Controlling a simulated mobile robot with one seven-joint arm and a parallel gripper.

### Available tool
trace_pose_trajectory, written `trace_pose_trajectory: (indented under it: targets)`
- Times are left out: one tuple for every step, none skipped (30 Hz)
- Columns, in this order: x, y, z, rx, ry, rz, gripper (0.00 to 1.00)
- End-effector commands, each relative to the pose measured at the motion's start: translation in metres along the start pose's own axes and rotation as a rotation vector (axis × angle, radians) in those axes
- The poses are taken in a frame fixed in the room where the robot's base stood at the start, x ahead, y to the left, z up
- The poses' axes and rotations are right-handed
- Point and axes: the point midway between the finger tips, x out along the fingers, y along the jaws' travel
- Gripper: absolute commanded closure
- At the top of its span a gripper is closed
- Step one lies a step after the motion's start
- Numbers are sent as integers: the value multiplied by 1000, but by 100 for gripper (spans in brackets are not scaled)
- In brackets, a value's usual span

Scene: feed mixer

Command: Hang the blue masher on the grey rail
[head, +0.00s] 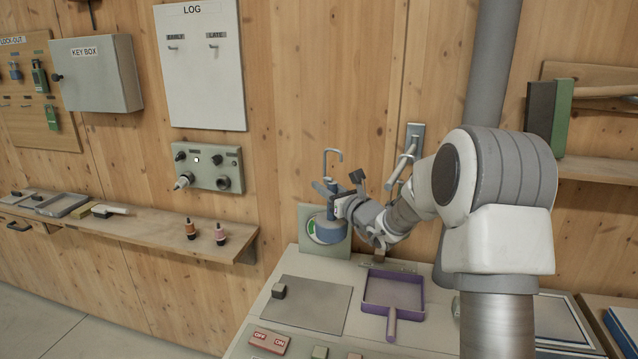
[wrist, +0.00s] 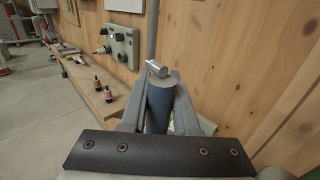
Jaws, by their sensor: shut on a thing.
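The blue masher (head: 330,232) is upright in my gripper (head: 338,205). Its thin hooked rod points up and its wide blue head hangs below the fingers. A grey wall bracket with a slanted bar (head: 404,163) is right of the masher, partly behind my arm. I cannot tell whether this is the grey rail. The masher is apart from it.
A wooden shelf (head: 130,230) with small bottles is left. Open wall lies above the masher.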

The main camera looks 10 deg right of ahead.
Motion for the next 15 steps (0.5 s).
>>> trace_pose_trajectory:
  targets:
    - [-4, -3, 3, 0, -1, -1, 100]
    - [-6, -4, 3, 0, 0, -1, 100]
    - [-8, -6, 2, 0, 0, -1, 100]
    - [-10, -7, 2, -1, 0, -1, 100]
    - [-13, -9, 2, -1, 0, -1, 100]
    - [-15, -11, 2, -1, 0, -2, 100]
    - [-17, -12, 2, -1, 0, -2, 100]
    - [-19, -14, 3, -1, 0, -2, 100]
    - [-22, -15, 3, 0, -1, -2, 100]
    - [-24, -16, 3, 0, -1, -1, 100]
    - [-26, -17, 2, 0, 0, -1, 100]
    - [-29, -19, 2, 0, 0, -1, 100]
    - [-31, -21, 2, -1, 0, -1, 100]
    - [-33, -22, 2, -1, 0, -1, 100]
    - [-35, -24, 3, -1, -1, -1, 100]
